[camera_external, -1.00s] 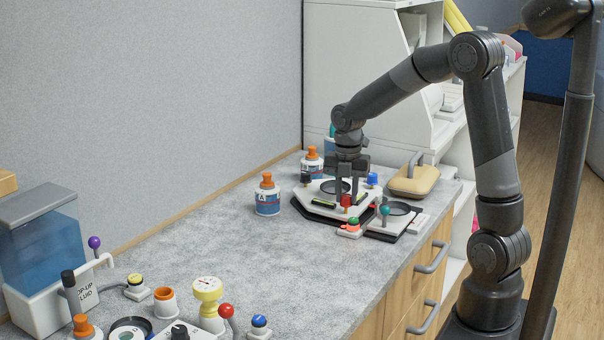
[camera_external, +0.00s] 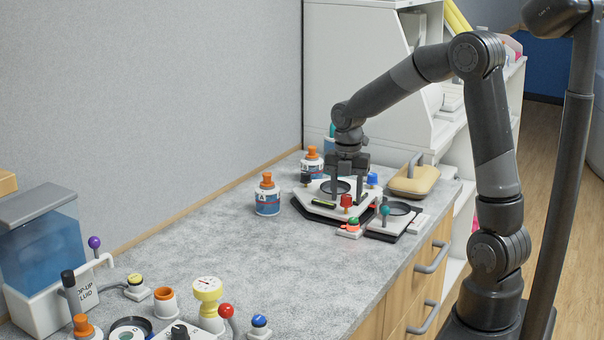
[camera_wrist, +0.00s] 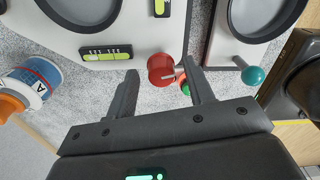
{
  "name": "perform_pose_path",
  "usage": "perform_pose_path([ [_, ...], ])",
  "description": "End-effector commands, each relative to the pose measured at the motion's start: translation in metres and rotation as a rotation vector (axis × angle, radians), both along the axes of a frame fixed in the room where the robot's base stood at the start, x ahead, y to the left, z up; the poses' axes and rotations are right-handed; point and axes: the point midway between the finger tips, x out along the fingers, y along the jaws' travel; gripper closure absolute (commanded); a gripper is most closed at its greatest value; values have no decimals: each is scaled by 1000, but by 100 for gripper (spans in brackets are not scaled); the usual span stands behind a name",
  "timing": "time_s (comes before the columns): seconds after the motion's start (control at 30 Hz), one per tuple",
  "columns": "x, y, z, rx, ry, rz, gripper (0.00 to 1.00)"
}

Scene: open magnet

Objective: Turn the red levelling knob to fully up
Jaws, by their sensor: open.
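The red levelling knob (camera_external: 346,201) is at the front corner of a white plate (camera_external: 325,208) on a dark base. It also shows in the wrist view (camera_wrist: 162,69), where a short grey pin sticks out from its side. My gripper (camera_external: 346,197) points down at the knob with its jaws open. In the wrist view my fingertips (camera_wrist: 163,72) stand on either side of the knob, with gaps visible. A green level vial (camera_wrist: 107,53) lies on the plate beside the knob, and a second vial (camera_wrist: 160,9) lies farther off.
A black knob (camera_external: 305,178) and a blue knob (camera_external: 372,179) stand at other corners. Close by are a small red-and-green button (camera_external: 353,224), a teal-knobbed lever (camera_external: 385,210) and an orange-capped bottle (camera_external: 267,196). The middle of the counter (camera_external: 240,245) is clear.

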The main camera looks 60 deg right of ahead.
Motion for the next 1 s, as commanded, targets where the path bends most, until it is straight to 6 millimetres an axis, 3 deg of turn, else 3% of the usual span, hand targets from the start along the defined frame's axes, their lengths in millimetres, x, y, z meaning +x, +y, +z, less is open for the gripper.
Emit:
perform_pose_path([
  [0.4, 1, 0, 77, -1, -4, 0, 52],
  [0.53, 1, -1, 94, -1, -3, 0, 52],
  [0.7, 0, 0, 104, 0, -2, 0, 52],
  [1.0, 0, 0, 104, -1, -1, 0, 52],
])
